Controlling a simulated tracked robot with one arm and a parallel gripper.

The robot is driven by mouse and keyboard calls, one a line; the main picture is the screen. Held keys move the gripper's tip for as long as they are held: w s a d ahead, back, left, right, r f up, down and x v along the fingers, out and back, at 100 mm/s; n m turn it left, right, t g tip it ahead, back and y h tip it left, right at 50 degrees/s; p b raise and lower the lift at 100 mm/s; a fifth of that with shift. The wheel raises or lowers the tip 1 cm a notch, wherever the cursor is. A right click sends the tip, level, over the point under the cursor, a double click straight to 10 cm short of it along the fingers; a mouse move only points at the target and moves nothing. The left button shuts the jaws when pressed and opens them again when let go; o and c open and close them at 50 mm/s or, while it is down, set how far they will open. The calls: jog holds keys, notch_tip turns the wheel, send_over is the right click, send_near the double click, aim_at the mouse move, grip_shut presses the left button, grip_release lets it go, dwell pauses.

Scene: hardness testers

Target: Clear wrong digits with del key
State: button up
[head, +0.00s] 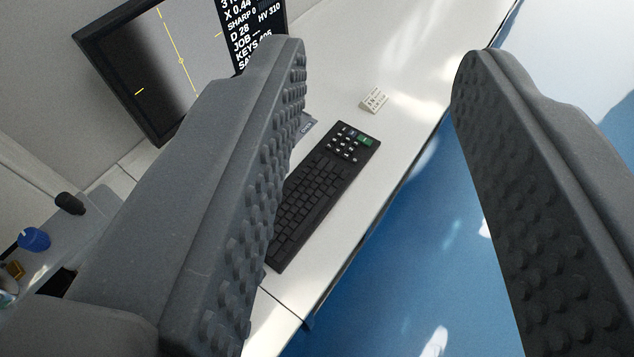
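A black keyboard (310,195) lies on the white bench, running diagonally in the head view. Its number pad (348,142) at the upper end has light-marked keys and one green key (366,140); the del key cannot be made out at this size. A monitor (170,65) at the upper left shows a grey picture with yellow marks and a text column with "HV 310", "D 28", "JOB" and "KEYS", partly hidden by my left finger. My gripper (380,65) is wide open and empty. Its fingers frame the keyboard from above, apart from it, and the left finger hides part of its left side.
A small white block with dark print (374,101) stands on the white bench (400,60) beyond the number pad. The bench edge runs diagonally, with blue floor (420,220) to its right. At the lower left are a blue round item (34,239) and a black knob (69,203).

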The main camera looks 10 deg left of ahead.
grip_shut()
dwell(1.8)
